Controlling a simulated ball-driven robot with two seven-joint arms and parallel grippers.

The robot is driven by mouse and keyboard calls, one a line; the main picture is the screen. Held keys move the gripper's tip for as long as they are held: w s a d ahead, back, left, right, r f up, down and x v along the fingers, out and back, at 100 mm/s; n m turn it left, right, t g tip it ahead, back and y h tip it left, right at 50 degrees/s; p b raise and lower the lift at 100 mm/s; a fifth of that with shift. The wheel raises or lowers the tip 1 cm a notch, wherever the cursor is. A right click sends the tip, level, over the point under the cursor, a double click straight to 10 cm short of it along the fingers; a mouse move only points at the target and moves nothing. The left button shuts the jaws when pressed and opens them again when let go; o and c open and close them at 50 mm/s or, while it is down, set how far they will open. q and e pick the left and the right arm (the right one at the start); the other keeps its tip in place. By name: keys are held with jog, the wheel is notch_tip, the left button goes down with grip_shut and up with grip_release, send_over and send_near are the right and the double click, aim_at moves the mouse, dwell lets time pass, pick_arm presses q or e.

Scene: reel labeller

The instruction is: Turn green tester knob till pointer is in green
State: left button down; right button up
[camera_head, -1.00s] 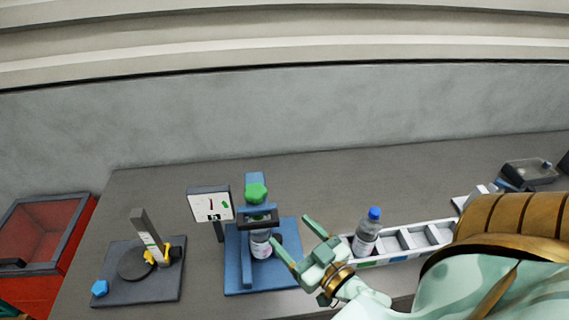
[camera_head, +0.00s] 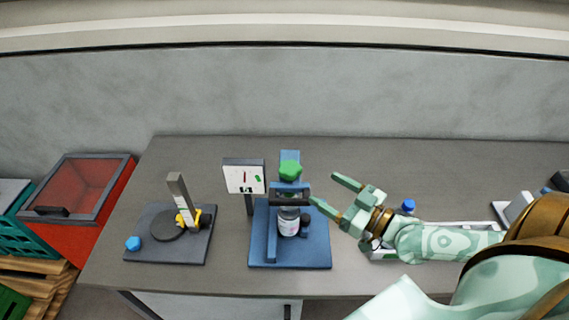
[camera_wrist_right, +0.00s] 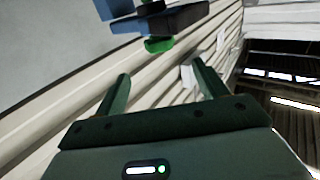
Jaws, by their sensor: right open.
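The green knob (camera_head: 290,170) sits on top of the blue tester (camera_head: 320,250). A bottle with a white label (camera_head: 288,222) stands inside the tester under its dark crossbar. A white gauge panel (camera_head: 244,177) stands left of the tester, with a dark red pointer mark near its middle and a green mark to its right; the pointer appears apart from the green. My right gripper (camera_head: 325,189) is open and empty, just right of the knob and not touching it. In the right wrist view the green knob (camera_wrist_right: 159,45) shows beyond the open fingers. My left gripper is not in view.
Left of the tester is a dark plate (camera_head: 190,250) with a round turntable, yellow parts and a blue knob (camera_head: 133,243). A red bin (camera_head: 80,190) stands beyond the table's left edge. A blue-capped bottle (camera_head: 408,206) is partly behind my right arm.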

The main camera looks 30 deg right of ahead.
aim_at(284, 163)
jog(key=x, duration=1.4)
jog(key=shift+a, duration=0.15)
jog(key=c, duration=1)
